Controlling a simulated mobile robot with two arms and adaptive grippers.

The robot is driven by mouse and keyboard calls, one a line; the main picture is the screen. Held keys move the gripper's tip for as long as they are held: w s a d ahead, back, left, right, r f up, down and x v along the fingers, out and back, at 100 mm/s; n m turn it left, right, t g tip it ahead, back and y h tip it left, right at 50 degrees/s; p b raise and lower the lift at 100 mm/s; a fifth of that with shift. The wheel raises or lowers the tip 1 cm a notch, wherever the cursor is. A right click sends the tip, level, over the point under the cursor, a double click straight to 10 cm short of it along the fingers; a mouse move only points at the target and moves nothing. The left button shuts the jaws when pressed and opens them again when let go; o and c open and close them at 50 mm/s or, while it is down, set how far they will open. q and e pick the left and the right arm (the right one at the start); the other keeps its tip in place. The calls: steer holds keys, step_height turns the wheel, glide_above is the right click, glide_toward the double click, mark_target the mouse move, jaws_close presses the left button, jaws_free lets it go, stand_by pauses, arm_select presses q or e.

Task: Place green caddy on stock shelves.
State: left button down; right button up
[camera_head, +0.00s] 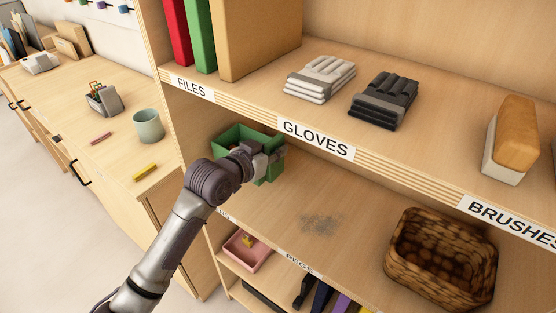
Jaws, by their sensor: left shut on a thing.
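The green caddy (233,136) is at the left end of the shelf (290,200) below the files and gloves. My left gripper (272,158) is shut on the caddy at its right side. The gripper and wrist hide part of the caddy's front. I cannot tell whether the caddy's base touches the shelf board. My right gripper is not in view.
A wicker basket (440,258) stands at the right of the same shelf, with bare board and a dark smudge (320,224) between. The gloves shelf edge (315,138) overhangs the caddy. A pink bin (246,251) is below. A wooden counter (120,165) stands left.

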mark_target(279, 161)
arm_select(q)
steer(key=shift+w+d+f, duration=0.3)
steer(key=shift+w+f, duration=0.1)
steer(key=shift+w, duration=0.25)
steer(key=shift+w+d+f, duration=0.25)
steer(key=shift+w+f, duration=0.15)
steer(key=shift+w, duration=0.2)
steer(key=shift+f, duration=2.05)
steer(key=c, duration=1.1)
jaws_free()
steer(key=v, duration=1.2)
steer(key=shift+s, duration=0.1)
